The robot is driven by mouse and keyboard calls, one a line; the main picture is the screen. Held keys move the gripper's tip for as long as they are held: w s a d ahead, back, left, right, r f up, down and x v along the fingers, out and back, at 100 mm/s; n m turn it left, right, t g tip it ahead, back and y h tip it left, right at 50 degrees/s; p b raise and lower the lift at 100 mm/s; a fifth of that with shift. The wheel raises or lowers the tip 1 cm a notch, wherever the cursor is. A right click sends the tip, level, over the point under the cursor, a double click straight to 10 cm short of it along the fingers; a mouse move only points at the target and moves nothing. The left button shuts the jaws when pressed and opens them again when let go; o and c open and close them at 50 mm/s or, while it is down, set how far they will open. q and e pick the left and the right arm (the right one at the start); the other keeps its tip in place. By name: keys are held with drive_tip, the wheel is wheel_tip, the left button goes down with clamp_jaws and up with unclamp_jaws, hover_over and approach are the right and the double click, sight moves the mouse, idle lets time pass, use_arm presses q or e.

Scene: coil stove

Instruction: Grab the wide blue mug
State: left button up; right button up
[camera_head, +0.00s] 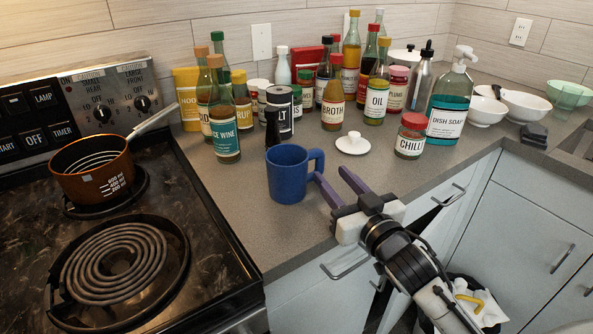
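The wide blue mug (287,174) stands upright on the grey counter, right of the stove. Its handle (318,160) points to the right. My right gripper (332,179) is just right of the mug, at the counter's front edge, with its two purple fingers spread apart and pointing toward the mug and its handle. One finger is close to the handle; I cannot tell whether they touch. Nothing shows between the fingers. My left gripper is not in view.
The coil stove (180,310) with an orange pot (92,168) is at left. Several bottles, including rice wine (225,130), crowd behind the mug. A white lid (352,144) and a chilli jar (411,136) stand to the right. The counter right of the stove's front is bare.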

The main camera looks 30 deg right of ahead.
sight(322, 164)
drive_tip(key=w, duration=0.5)
drive_tip(key=shift+w+d+r+p, duration=0.1)
drive_tip(key=shift+d+p, duration=0.2)
clamp_jaws()
